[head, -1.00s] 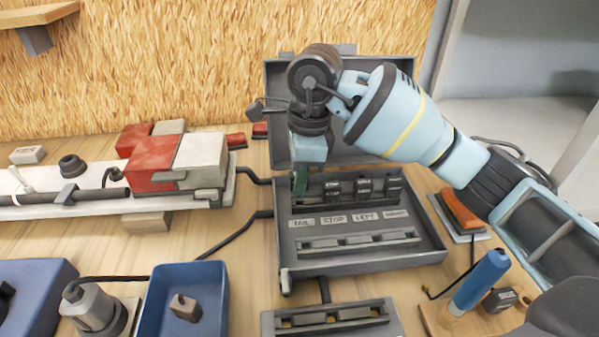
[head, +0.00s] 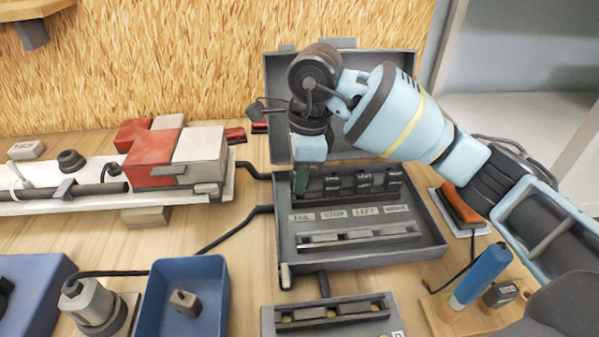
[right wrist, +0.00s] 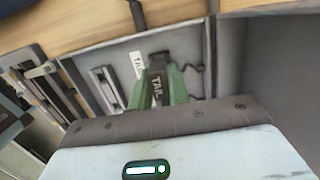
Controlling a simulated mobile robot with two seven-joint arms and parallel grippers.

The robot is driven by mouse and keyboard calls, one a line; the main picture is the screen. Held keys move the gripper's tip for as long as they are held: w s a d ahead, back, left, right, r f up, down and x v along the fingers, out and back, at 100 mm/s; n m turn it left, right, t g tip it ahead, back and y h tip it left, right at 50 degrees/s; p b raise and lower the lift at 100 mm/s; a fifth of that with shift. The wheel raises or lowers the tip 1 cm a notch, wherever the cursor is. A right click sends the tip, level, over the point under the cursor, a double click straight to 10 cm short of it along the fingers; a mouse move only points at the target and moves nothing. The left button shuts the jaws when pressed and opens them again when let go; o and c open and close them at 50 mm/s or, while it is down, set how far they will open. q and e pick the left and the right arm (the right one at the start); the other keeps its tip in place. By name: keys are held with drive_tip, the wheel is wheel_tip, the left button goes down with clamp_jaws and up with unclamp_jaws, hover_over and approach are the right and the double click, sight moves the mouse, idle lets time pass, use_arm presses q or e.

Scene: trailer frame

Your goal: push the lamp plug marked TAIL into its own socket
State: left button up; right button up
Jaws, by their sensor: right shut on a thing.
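My right gripper (head: 300,181) points down into the left end of the open grey box (head: 438,235). Its green fingers (right wrist: 157,92) are shut on a dark plug marked TAIL (right wrist: 157,82), seen in the right wrist view. The plug is at the left end of the row, near the TAIL label (head: 301,217); that label also shows in the wrist view (right wrist: 138,65). The plug's lower end and its socket are hidden, so I cannot tell how deep it sits. Other dark plugs (head: 363,183) stand to the right in the row. My left gripper is not in view.
The box's raised lid (head: 390,65) stands just behind my right gripper. A blue tray (head: 222,290) and a grey socket strip (head: 268,322) lie in front. A red and white lamp unit (head: 152,158) is left. A blue-handled tool (head: 482,273) is at right.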

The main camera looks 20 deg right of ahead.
drive_tip(key=shift+f, duration=0.1)
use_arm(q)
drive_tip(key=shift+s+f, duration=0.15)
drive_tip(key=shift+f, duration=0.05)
use_arm(e)
drive_tip(key=shift+f, duration=0.5)
use_arm(q)
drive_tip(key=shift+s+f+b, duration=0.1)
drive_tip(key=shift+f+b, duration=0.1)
drive_tip(key=shift+b, duration=0.15)
use_arm(e)
drive_tip(key=shift+f, duration=0.5)
drive_tip(key=o, duration=1.1)
drive_tip(key=shift+o, duration=0.2)
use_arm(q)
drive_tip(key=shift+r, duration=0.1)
use_arm(e)
drive_tip(key=shift+r, duration=0.15)
